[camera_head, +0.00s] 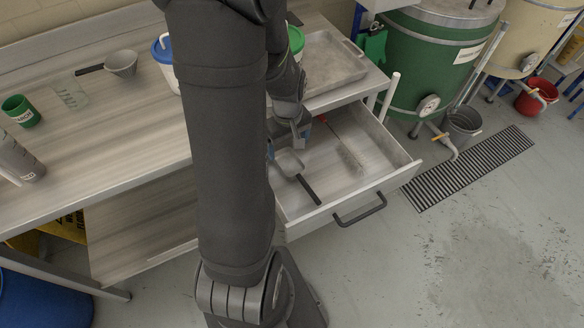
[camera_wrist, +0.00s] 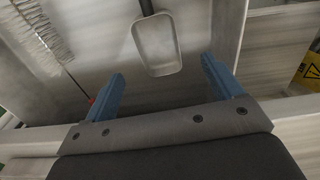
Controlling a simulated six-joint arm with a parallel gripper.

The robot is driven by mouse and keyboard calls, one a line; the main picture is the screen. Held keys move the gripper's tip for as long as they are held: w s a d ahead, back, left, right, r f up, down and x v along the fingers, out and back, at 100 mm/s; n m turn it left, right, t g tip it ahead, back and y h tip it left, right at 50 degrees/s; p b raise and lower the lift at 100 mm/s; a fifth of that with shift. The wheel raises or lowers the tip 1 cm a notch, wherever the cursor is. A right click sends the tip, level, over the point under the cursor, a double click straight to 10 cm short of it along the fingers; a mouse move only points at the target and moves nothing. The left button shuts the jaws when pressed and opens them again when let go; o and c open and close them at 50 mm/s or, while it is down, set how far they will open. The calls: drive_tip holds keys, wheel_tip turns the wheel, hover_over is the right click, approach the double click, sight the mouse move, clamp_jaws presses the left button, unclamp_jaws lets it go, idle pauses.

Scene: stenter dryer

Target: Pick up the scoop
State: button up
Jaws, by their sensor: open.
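The scoop (camera_head: 290,164) lies in the open drawer, with a shallow pale pan and a dark handle pointing to the drawer front. In the wrist view the scoop (camera_wrist: 157,47) has its pan's rounded end towards me and its handle leading off the top edge. My gripper (camera_wrist: 161,74) is open and empty, its blue fingers spread to either side of the pan's near end, apart from it. In the head view my gripper is over the back of the drawer, partly hidden by my arm.
A bottle brush (camera_head: 350,157) lies beside the scoop in the drawer (camera_head: 397,173); it also shows in the wrist view (camera_wrist: 36,36). The drawer's walls surround both. On the worktop are a grey dipper (camera_head: 121,64), a green cup (camera_head: 20,111) and a grey tray (camera_head: 333,65).

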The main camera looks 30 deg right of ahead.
sight(290, 168)
wheel_tip(290, 168, down, 3)
drive_tip(key=shift+f, duration=0.2)
drive_tip(key=shift+s+d+f, duration=0.1)
drive_tip(key=shift+s+f, duration=0.05)
drive_tip(key=shift+f, duration=1.2)
drive_tip(key=shift+s+d+f, duration=0.1)
drive_tip(key=shift+f, duration=1.2)
drive_tip(key=c, duration=1.2)
drive_tip(key=shift+o, duration=0.2)
drive_tip(key=shift+r, duration=0.15)
